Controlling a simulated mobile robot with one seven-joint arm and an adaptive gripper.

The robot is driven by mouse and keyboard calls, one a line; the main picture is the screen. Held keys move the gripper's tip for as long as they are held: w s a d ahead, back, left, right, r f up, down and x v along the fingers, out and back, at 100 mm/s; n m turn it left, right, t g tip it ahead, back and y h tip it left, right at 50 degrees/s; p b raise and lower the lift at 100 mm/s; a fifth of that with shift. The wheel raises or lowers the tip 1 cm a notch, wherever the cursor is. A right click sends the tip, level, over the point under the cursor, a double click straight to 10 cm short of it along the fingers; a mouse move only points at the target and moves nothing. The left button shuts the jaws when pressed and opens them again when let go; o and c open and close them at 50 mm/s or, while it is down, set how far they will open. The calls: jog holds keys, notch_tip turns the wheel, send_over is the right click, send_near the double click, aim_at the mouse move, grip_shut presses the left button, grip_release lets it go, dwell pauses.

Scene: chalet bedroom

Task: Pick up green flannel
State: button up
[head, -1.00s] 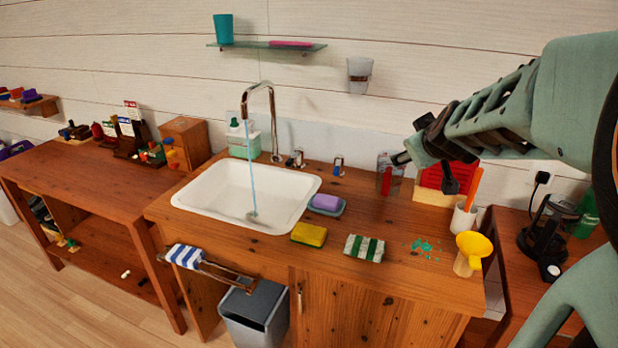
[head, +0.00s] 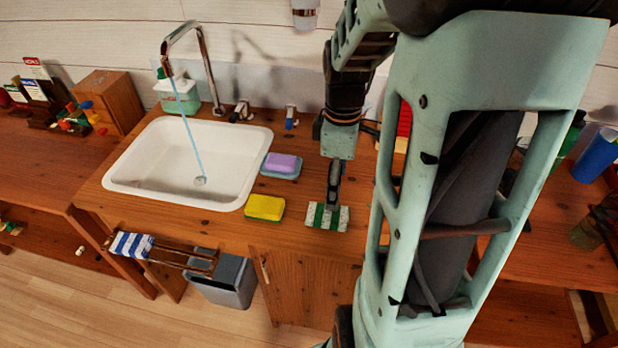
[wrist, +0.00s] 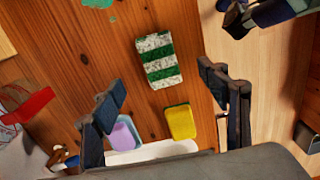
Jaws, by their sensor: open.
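The green flannel (head: 313,217) is a folded cloth with green and white stripes, lying flat on the wooden counter right of the yellow sponge. In the wrist view the flannel (wrist: 160,61) lies beyond the fingertips, roughly centred between them and clear of both. My gripper (head: 335,190) points down over the flannel in the head view and hides part of it. In the wrist view my gripper (wrist: 160,83) is open with nothing between its fingers. The height between fingertips and cloth is hard to tell.
A yellow sponge (head: 264,208) and a purple soap on a dish (head: 281,165) lie left of the flannel. The white sink (head: 140,178) has running water. My arm hides the counter's right side.

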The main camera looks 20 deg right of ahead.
send_over(333, 213)
jog(key=f, duration=0.4)
jog(key=shift+s+a+f, duration=0.15)
jog(key=shift+s, duration=0.2)
jog(key=shift+w+d+f, duration=0.1)
jog(key=shift+w+f, duration=0.05)
jog(key=shift+f, duration=1.3)
jog(key=shift+w+d+f, duration=0.1)
jog(key=shift+w+f, duration=0.05)
jog(key=shift+f, duration=1.3)
jog(key=c, duration=1.1)
jog(key=shift+r, duration=0.1)
